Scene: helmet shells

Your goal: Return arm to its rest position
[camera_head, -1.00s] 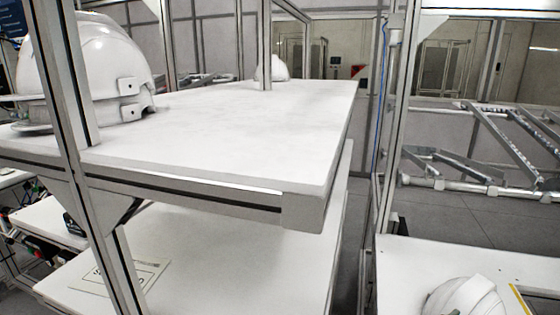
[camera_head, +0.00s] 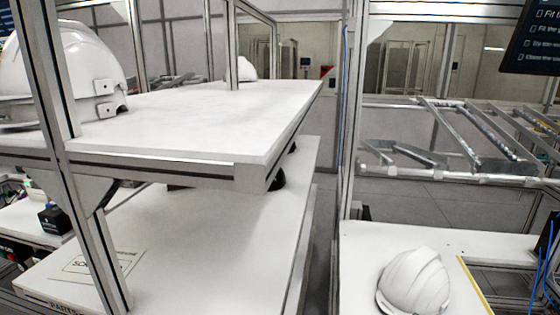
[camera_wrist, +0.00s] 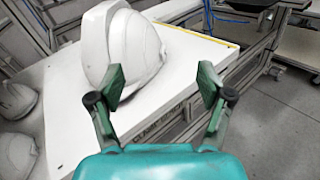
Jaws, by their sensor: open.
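My gripper (camera_wrist: 162,92) shows in the wrist view with its two green fingers spread apart and nothing between them. A white helmet shell (camera_wrist: 135,48) stands on a white table (camera_wrist: 75,110) beyond the left finger, which overlaps part of it in the picture. I cannot tell how far the finger is from the shell. In the head view, a white helmet shell (camera_head: 414,281) sits on the lower right table (camera_head: 370,240). My arm and gripper do not show in the head view.
A large white helmet shell (camera_head: 75,65) stands on the upper shelf (camera_head: 200,115) at left. Another (camera_head: 246,68) is at the back. Metal posts (camera_head: 347,130) rise between the shelf and the right table. More white shells (camera_wrist: 17,100) lie at the wrist view's left edge.

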